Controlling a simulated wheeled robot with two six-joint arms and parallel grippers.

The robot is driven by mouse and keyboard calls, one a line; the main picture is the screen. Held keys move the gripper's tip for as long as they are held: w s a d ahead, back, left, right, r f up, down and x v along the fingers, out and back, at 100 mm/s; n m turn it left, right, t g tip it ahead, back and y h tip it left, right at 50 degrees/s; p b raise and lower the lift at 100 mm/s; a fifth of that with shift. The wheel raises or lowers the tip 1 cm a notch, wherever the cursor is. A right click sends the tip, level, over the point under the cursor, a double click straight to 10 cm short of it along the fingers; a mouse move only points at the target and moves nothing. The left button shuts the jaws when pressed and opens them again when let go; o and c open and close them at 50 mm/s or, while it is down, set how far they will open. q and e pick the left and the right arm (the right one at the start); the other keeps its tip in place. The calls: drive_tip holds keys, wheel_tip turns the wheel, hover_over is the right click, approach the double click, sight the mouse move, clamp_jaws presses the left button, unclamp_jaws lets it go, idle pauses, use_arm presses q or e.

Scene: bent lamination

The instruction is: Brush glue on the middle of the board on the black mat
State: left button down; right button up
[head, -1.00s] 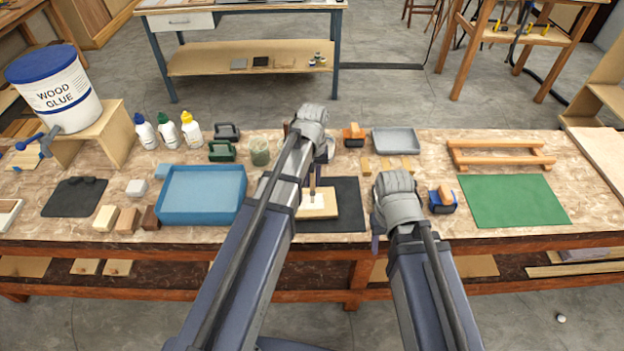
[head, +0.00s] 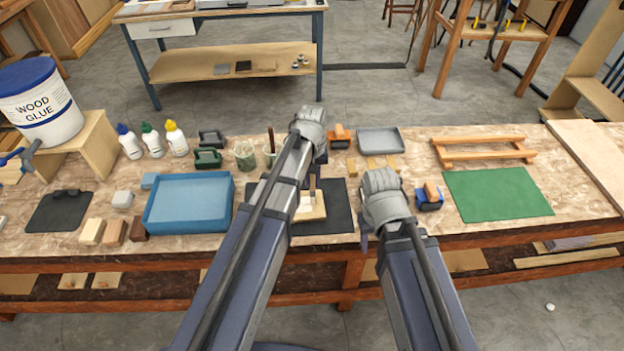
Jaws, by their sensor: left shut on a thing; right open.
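The pale wooden board (head: 317,213) lies on the black mat (head: 341,214), partly hidden by my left arm. A white patch of glue (head: 304,205) shows on its upper face. My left gripper (head: 315,172) is shut on a brush (head: 312,185), held upright over the board. The brush's lower end is at or just above the board; I cannot tell whether it touches. My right gripper (head: 364,238) is open and empty, low at the mat's right edge.
A blue tray (head: 188,205) stands left of the mat. Glass jars (head: 244,154) and glue bottles (head: 152,141) stand behind it. A blue-based tool (head: 430,197) and a green mat (head: 497,195) lie to the right. Small wooden blocks (head: 375,164) lie behind the mat.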

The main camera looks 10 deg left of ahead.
use_arm(q)
drive_tip(key=shift+r+p, duration=2.35)
drive_tip(key=shift+r, duration=0.3)
wheel_tip(320, 180, up, 3)
drive_tip(key=p, duration=0.3)
